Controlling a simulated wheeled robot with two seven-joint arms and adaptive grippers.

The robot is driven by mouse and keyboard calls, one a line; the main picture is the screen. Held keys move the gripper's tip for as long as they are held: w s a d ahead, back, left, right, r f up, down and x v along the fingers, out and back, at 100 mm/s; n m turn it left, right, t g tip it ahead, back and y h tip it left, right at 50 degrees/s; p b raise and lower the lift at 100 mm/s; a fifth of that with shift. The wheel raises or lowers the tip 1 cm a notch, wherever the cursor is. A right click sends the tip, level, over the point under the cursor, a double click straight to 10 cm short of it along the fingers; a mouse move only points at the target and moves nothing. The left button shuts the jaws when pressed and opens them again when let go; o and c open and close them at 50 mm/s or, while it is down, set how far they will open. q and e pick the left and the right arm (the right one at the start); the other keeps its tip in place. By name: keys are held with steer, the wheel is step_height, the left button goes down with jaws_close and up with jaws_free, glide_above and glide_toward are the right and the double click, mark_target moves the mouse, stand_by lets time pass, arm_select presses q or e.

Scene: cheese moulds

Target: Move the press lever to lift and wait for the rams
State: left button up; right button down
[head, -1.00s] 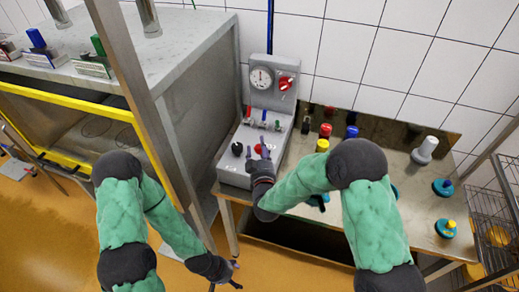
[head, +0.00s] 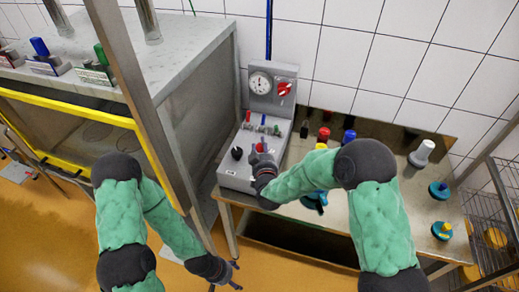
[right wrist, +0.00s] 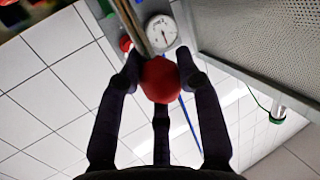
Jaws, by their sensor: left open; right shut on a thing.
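The grey press control box (head: 232,178) stands on the table's left end. Its upright back panel carries a round white gauge (head: 260,83) and a red rotary switch (head: 284,90). A black ball knob (head: 237,153) stands on its left front. My right gripper (head: 260,155) is at the box top, right of the black knob. In the right wrist view its fingers are shut on a red ball knob (right wrist: 161,80), with the gauge (right wrist: 161,32) behind it; the lever's shaft is mostly hidden. My left gripper (head: 229,274) is open and empty, low over the floor.
Small coloured levers (head: 263,123) stand close behind my right gripper. Red (head: 323,135) and blue (head: 348,136) pieces and a pale grey part (head: 421,153) stand on the table. A metal post (head: 130,75) and a yellow-framed steel cabinet (head: 75,102) are at the left.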

steer(key=w+d+f+m+g+p, duration=0.1)
steer(key=w+g+p, duration=0.5)
steer(key=p, duration=0.6)
steer(key=w+d, duration=0.1)
steer(key=w, duration=0.1)
steer(key=shift+w+d+f+m+g+y, duration=0.3)
steer(key=shift+w+d+m+g, duration=0.05)
steer(key=shift+d+m+g, duration=0.05)
steer(key=c, duration=0.9)
jaws_free()
steer(key=shift+f, duration=0.1)
steer(key=shift+o, duration=0.2)
steer(key=shift+w+r, duration=0.2)
steer(key=shift+r, duration=0.05)
steer(key=v, duration=1.2)
